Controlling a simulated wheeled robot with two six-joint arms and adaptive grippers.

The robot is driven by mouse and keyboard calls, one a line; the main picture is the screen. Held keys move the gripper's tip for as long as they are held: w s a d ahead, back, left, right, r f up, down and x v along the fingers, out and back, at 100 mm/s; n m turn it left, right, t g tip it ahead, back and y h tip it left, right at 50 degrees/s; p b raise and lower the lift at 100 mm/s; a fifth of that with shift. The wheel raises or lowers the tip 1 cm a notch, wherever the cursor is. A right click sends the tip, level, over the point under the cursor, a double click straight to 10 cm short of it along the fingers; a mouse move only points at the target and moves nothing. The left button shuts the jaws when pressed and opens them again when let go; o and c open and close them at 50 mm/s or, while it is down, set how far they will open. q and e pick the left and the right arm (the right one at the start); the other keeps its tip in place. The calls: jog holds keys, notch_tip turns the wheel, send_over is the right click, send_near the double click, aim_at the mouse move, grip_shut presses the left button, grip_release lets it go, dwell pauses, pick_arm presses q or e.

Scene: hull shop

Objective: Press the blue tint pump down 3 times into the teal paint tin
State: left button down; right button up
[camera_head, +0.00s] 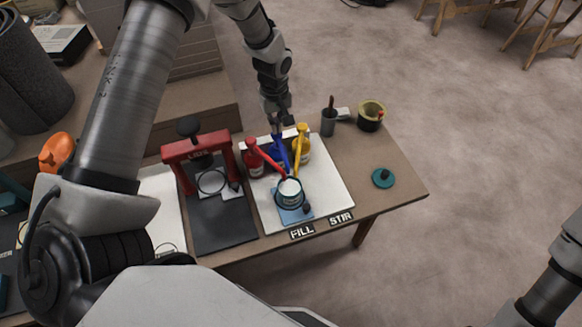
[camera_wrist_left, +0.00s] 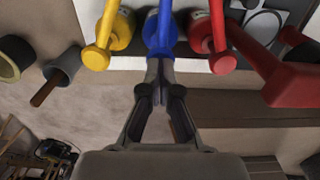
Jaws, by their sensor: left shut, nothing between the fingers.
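The blue tint pump (camera_head: 279,152) stands on a white board between a red and a yellow pump, its long spout reaching toward the paint tin (camera_head: 290,193). The tin is open with pale contents, a teal patch on its side, and stands on a blue pad below the spouts. My left gripper (camera_head: 278,127) is shut and empty, at the back of the blue pump. In the left wrist view its closed fingertips (camera_wrist_left: 160,66) meet the near edge of the blue pump head (camera_wrist_left: 160,35); I cannot tell whether they touch. My right gripper is out of view.
The red pump (camera_head: 253,158) and yellow pump (camera_head: 302,146) flank the blue one closely. A red press (camera_head: 200,152) stands left. A dark cup (camera_head: 328,122), a yellowish pot (camera_head: 370,116) and a teal lid (camera_head: 383,178) are at right. The table's right part is mostly clear.

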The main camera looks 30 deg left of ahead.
pick_arm(q)
jog(key=shift+s+f+b, duration=0.1)
jog(key=shift+f+b, duration=0.4)
jog(key=shift+f, duration=0.75)
jog(key=shift+r, duration=0.15)
notch_tip(320, 180, up, 3)
jog(key=p, duration=0.3)
jog(key=shift+r+p, duration=0.2)
jog(key=shift+p, duration=0.2)
jog(key=shift+f, duration=0.25)
